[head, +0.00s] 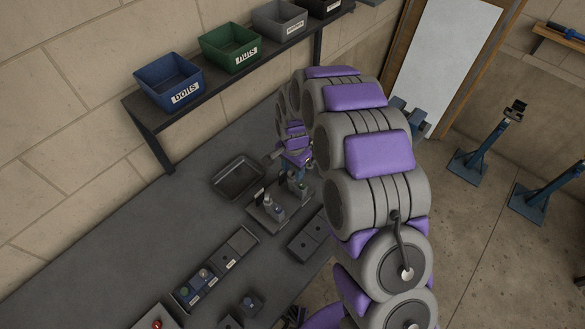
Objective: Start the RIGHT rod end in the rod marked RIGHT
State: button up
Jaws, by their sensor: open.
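A dark fixture block (264,212) stands on the bench, with small upright parts on it. Which of them is the rod marked RIGHT is too small to read. My gripper (297,174) is just above and behind the fixture's right side, small and partly hidden by my arm. It is open; whether it touches an upright part cannot be told. A dark compartment tray (237,247) lies left of and nearer than the fixture. It holds small parts in its near compartments and has white labels, too small to read. The RIGHT rod end cannot be picked out.
An empty black tray (238,180) lies behind the fixture. A shelf (150,112) carries a blue bolts bin (166,84), a green nuts bin (229,50) and a grey bin (277,22). Blue stands (476,160) are on the floor at right. The bench's left (90,245) is clear.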

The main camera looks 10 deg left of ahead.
jog(key=shift+r, duration=0.1)
notch_tip(320, 180, up, 17)
jog(key=shift+w+p, duration=0.2)
jog(key=shift+p, duration=0.2)
